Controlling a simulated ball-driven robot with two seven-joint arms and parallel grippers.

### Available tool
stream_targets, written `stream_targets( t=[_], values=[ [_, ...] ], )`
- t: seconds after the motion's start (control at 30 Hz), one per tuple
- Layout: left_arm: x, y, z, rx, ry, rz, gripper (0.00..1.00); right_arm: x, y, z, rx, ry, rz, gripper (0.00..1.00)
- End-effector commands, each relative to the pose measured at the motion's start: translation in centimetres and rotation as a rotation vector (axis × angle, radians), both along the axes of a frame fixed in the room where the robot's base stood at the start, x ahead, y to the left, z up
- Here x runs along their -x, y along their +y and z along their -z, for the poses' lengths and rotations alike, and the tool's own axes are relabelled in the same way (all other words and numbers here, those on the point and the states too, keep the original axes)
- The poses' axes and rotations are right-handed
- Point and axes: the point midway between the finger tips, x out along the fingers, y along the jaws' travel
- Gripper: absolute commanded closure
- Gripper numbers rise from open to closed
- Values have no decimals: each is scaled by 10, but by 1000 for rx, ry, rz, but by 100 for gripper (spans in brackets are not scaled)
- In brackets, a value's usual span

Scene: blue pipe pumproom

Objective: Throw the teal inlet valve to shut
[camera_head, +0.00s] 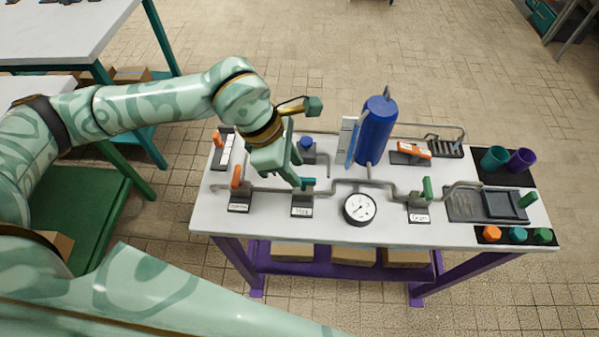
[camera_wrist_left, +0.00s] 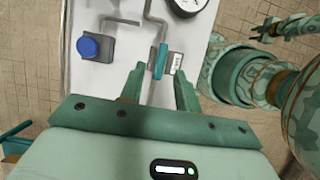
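The teal inlet valve handle (camera_head: 308,183) sits on a labelled grey base (camera_head: 302,208) on the pipe, left of the dial gauge. The handle lies roughly along the pipe. My left gripper (camera_head: 296,174) is directly over it, pointing down. In the left wrist view, my left gripper (camera_wrist_left: 158,82) is open, and the teal handle (camera_wrist_left: 161,60) shows between and just beyond its fingertips, with no clear contact. Part of the valve is hidden by the gripper in the head view. My right gripper (camera_wrist_left: 272,29) shows small at the wrist view's upper right, away from the valve.
An orange lever (camera_head: 236,177) stands left and a green lever (camera_head: 427,187) right on the same pipe. A blue knob (camera_head: 306,142) and blue tank (camera_head: 376,130) stand behind. The gauge (camera_head: 360,209) is close right. The white tabletop (camera_head: 270,225) is bare at front.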

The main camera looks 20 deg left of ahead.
Motion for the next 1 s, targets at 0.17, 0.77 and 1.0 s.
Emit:
stream_targets(
  t=[0.17,0.77,1.0],
  values=[
    [-2,-8,22,0,1,-1,67,2,0,7,-1,4,0,67],
    [-3,-11,26,0,-1,-1,100,0,2,7,-2,3,0,67],
    [-4,-11,26,0,0,19,100,0,2,7,-3,2,0,67]
  ],
)
